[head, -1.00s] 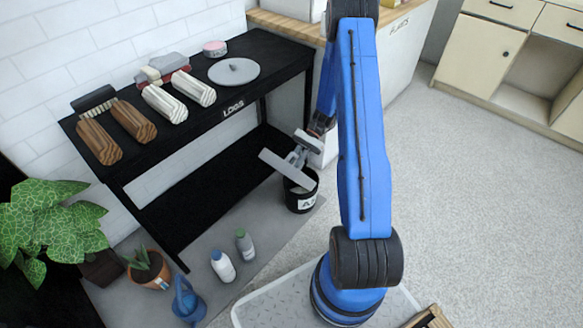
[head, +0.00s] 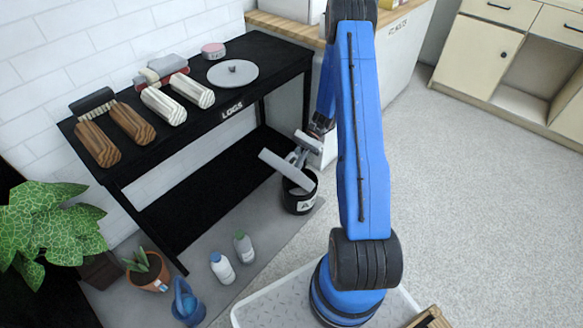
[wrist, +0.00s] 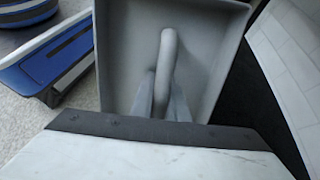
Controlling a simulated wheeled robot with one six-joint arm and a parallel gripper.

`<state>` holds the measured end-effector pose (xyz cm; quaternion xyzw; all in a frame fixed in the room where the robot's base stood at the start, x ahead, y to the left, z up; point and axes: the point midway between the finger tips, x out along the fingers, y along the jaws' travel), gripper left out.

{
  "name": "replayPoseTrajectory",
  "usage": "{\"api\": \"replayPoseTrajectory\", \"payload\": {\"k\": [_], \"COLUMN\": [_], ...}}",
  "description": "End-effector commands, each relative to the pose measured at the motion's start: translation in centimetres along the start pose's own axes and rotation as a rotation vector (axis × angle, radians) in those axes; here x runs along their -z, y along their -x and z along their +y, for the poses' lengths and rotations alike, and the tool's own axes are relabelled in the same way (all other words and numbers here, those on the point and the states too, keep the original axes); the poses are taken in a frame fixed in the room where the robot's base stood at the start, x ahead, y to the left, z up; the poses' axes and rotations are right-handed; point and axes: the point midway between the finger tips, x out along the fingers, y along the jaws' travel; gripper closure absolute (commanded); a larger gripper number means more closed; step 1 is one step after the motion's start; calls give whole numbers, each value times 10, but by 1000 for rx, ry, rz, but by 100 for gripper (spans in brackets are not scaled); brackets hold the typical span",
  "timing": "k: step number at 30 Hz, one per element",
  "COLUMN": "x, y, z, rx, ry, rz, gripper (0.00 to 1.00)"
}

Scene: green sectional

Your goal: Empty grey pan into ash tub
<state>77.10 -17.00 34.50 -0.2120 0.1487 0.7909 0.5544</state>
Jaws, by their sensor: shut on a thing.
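The grey pan (head: 284,168) is held steeply tilted just above the ash tub (head: 299,204), a black round tub with a white label, on the floor mat at the right end of the black table. Something pale grey shows in the tub's mouth, partly hidden by the pan. My gripper (head: 303,150) is shut on the pan's handle. In the wrist view my gripper (wrist: 160,100) has its two fingers around the grey handle, and the pan (wrist: 205,55) fills the upper middle. The tub cannot be made out there.
The black table (head: 285,60) holds brown and white logs and a round grey lid (head: 233,74). Two bottles (head: 222,267), a blue watering can (head: 187,303) and a potted plant (head: 148,272) stand left of the tub. The floor to the right is open.

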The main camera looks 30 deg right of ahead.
Motion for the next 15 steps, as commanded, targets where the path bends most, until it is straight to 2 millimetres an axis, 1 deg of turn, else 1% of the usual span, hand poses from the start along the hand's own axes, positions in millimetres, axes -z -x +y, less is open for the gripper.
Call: {"api": "replayPoseTrajectory", "payload": {"k": [5, 15], "x": [-5, -14], "y": [2, 7], "z": [0, -1], "rx": [0, 0], "ry": [3, 3], "rz": [68, 309], "gripper": [100, 100]}}
